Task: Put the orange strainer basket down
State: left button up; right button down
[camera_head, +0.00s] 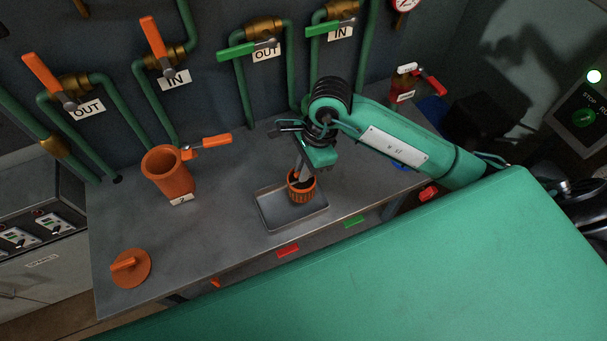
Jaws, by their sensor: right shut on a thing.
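The orange strainer basket (301,189) is a small round ribbed cup with a dark inside. It is upright at the right part of a shallow grey tray (268,220) on the bench. I cannot tell whether its bottom touches the tray. My right gripper (300,176) points down from above and is shut on the basket at its upper rim. The gripper's fingers are small and partly hidden by the wrist. My left gripper is not in view.
An orange strainer housing (168,172) stands open on the bench (215,225) at the left. Its round orange lid (131,268) lies at the front left. Green pipes and valves with orange and green handles line the back wall. Bare bench surrounds the tray's left side.

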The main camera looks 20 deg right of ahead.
notch_tip(320, 180, down, 4)
jog(key=shift+f+p, duration=0.1)
jog(key=shift+p, duration=0.3)
jog(key=shift+f, duration=0.3)
jog(key=c, duration=1.5)
grip_release()
jog(key=shift+r, duration=0.1)
jog(key=shift+r, duration=0.2)
jog(key=b+v, duration=0.3)
jog(key=v, duration=0.9)
jog(key=shift+f, duration=0.15)
